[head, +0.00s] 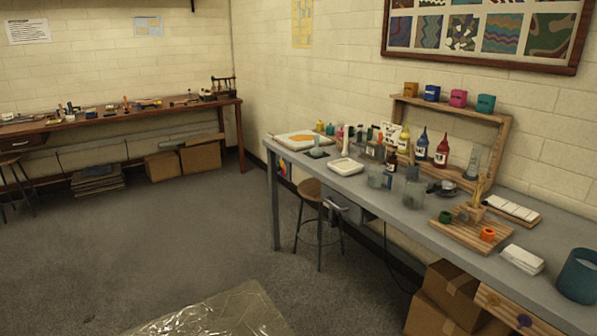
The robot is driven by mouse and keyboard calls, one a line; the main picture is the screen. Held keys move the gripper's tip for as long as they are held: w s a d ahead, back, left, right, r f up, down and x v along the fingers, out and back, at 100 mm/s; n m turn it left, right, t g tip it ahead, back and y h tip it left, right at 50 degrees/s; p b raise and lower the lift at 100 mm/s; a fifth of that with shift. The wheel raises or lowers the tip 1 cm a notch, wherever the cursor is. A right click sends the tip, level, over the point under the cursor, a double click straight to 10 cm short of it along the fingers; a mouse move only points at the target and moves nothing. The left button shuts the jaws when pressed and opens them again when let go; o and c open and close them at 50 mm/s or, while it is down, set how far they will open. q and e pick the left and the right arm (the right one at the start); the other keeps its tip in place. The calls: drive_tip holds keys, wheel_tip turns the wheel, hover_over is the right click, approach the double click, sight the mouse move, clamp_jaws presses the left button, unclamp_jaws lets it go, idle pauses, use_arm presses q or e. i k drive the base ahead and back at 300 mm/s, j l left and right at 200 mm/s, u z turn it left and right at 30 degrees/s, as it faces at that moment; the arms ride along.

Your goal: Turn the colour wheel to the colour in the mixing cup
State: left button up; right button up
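I cannot make out a colour wheel for certain. A small multicoloured patch (283,167) shows under the far left end of the grey workbench (350,192), partly hidden and too small to read. Several small cups stand on the bench, and I cannot tell which is the mixing cup. A greyish clear cup (376,177) stands near the front edge in the middle. A small orange cup (487,234) and a dark green one (445,217) are at a slatted wooden board (462,238). Neither of my grippers is in view.
Dye bottles (441,152) stand before a wooden rack (503,140). A white tray (345,166) and a large teal container (578,277) are on the bench. A stool (311,190) and cardboard boxes (449,290) stand at its front. Plastic sheeting (215,314) lies on otherwise open floor.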

sight(281, 168)
drive_tip(key=i+j+z, duration=0.1)
drive_tip(key=i+z, duration=0.3)
drive_tip(key=i+j+z, duration=0.2)
drive_tip(key=z, duration=0.15)
